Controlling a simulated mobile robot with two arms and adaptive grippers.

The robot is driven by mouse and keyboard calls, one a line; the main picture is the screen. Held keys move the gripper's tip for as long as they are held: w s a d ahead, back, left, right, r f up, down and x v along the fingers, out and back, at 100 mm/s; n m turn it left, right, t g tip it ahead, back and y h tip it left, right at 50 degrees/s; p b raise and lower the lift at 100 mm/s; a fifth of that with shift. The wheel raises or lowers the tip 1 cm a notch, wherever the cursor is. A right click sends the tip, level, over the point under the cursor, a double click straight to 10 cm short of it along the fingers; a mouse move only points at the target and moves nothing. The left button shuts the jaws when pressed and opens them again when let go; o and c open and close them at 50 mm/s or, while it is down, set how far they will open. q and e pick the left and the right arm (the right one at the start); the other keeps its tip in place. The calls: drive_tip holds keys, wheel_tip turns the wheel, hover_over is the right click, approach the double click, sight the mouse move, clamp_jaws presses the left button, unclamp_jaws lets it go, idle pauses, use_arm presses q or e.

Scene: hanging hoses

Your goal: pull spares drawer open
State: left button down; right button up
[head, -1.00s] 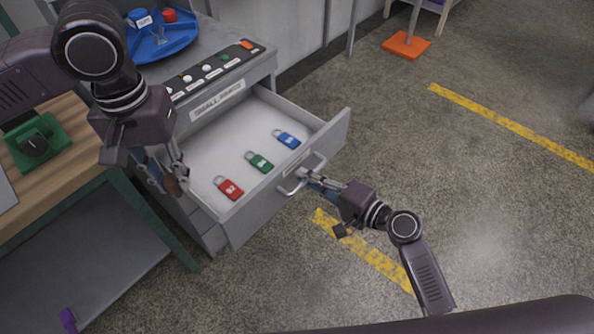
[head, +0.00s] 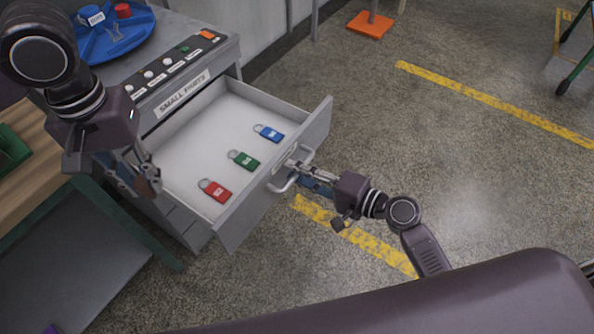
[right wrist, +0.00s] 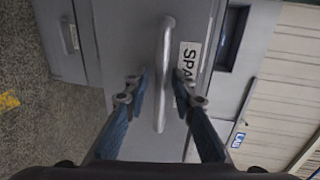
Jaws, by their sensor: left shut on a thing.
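The spares drawer (head: 222,206) is a grey drawer with a white inside, standing well out from the grey cabinet. Its metal bar handle (right wrist: 163,72) is on the front, beside a label partly reading "SPA" in the right wrist view. My right gripper (head: 292,168) is at the handle; in the right wrist view its fingers (right wrist: 160,80) stand apart either side of the bar, with gaps showing. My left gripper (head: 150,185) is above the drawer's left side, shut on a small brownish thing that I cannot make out.
Red (head: 215,190), green (head: 244,160) and blue (head: 269,133) padlocks lie in the drawer. A blue round tray (head: 118,40) and a button panel sit on the cabinet top. A wooden-topped bench (head: 30,190) is at left. Open floor lies to the right.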

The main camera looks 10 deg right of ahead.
drive_tip(key=v, duration=1.2)
idle(0.5)
